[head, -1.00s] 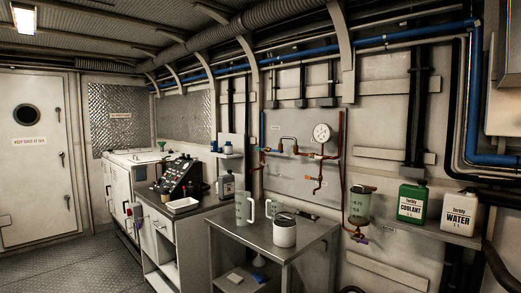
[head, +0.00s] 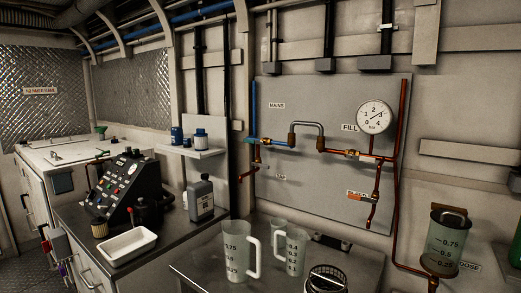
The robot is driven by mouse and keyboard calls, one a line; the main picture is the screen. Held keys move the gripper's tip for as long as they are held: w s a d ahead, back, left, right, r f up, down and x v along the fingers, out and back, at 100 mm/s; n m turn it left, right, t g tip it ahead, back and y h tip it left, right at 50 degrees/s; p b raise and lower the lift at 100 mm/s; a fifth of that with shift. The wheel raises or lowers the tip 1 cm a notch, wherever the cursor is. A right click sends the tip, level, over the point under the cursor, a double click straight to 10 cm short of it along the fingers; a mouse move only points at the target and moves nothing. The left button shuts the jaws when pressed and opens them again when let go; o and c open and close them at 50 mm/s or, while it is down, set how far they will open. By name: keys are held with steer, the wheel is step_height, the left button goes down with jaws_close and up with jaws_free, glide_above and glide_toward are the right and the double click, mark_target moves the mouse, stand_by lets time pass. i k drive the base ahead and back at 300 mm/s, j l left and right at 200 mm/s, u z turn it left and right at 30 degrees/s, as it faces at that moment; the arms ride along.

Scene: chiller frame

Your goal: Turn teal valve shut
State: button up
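A small teal handle (head: 253,141), which looks like the teal valve, sits at the left of the pipework on the grey wall panel (head: 310,190). It is at the foot of the blue pipe (head: 254,108), where brass and copper fittings begin. It is small in the picture, and I cannot tell clearly how its lever is turned. An orange handle (head: 356,195) is on the lower right branch, below the pressure gauge (head: 375,116). My gripper is not in view.
Measuring jugs (head: 237,255) and a lidded can (head: 327,280) stand on the metal table (head: 205,268) below the panel. A shelf with small bottles (head: 190,151), a grey bottle (head: 201,200) and a black control box (head: 128,185) are to the left. A clear container (head: 447,240) hangs right.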

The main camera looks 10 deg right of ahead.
mark_target(245, 141)
steer(key=i+j, duration=0.15)
steer(key=i, duration=0.2)
steer(key=i+j, duration=0.15)
steer(key=i, duration=0.25)
steer(key=i+j+u, duration=0.35)
steer(key=i, duration=0.25)
